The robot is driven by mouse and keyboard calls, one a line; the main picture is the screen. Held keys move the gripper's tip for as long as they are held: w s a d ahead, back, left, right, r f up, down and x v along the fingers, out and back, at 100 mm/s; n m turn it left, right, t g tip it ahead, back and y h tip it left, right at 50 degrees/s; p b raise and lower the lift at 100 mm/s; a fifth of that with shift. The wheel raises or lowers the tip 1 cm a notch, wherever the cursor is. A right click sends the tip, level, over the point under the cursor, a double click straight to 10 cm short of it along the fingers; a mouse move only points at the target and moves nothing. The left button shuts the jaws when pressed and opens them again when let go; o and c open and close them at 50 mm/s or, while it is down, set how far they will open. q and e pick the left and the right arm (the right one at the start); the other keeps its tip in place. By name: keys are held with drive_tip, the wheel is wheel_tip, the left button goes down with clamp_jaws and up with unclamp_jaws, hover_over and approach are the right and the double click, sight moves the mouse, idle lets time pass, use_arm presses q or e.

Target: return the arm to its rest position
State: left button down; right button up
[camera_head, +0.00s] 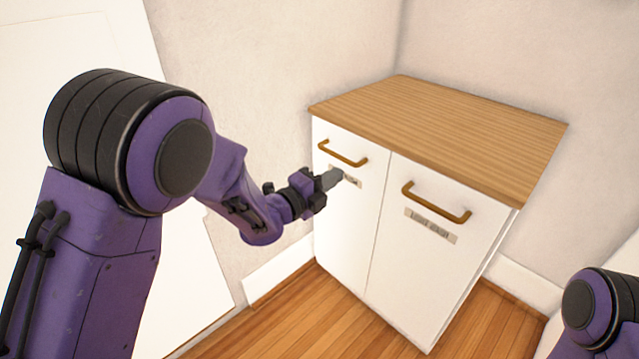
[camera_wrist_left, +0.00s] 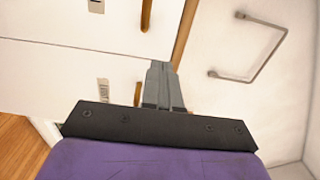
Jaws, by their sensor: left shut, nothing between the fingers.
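My left arm reaches in from the left in the head view. Its gripper (camera_head: 331,178) is shut and empty, in front of the left door (camera_head: 345,225) of a white cabinet, just below that door's wooden handle (camera_head: 343,153). The fingers partly cover the door's label (camera_head: 352,181); I cannot tell whether they touch the door. In the left wrist view the grey fingers (camera_wrist_left: 160,72) lie together with nothing between them. Part of my right arm shows at the lower right of the head view; its gripper is out of view.
The cabinet has a wood top (camera_head: 440,130), bare of objects, and a right door (camera_head: 425,260) with its own handle (camera_head: 436,203). Both doors look closed. Walls stand behind it. Wooden floor (camera_head: 310,320) is clear in front. A grey handle (camera_wrist_left: 250,48) on a white surface shows in the wrist view.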

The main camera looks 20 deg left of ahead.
use_arm(q)
drive_tip(key=s+a+f+n+g+y, duration=0.2)
drive_tip(key=s+a+f+n+y, duration=0.35)
drive_tip(key=f+n, duration=0.55)
drive_tip(key=s+a+f+n+g+y, duration=0.2)
drive_tip(key=s+a+f+n+y, duration=0.35)
drive_tip(key=f+n, duration=0.6)
drive_tip(key=s+a+f+n+g, duration=0.1)
drive_tip(key=s+f+n+g, duration=0.3)
drive_tip(key=s, duration=0.6)
drive_tip(key=s+a+f+n+g, duration=0.1)
drive_tip(key=s+a+f+g, duration=0.1)
drive_tip(key=s+f, duration=0.5)
drive_tip(key=s+a+f+n+g, duration=0.1)
drive_tip(key=s+f+n+g, duration=0.2)
drive_tip(key=s, duration=0.9)
wheel_tip(320, 180, up, 25)
drive_tip(key=p, duration=2.5)
drive_tip(key=shift+y, duration=0.4)
drive_tip(key=shift+f, duration=0.1)
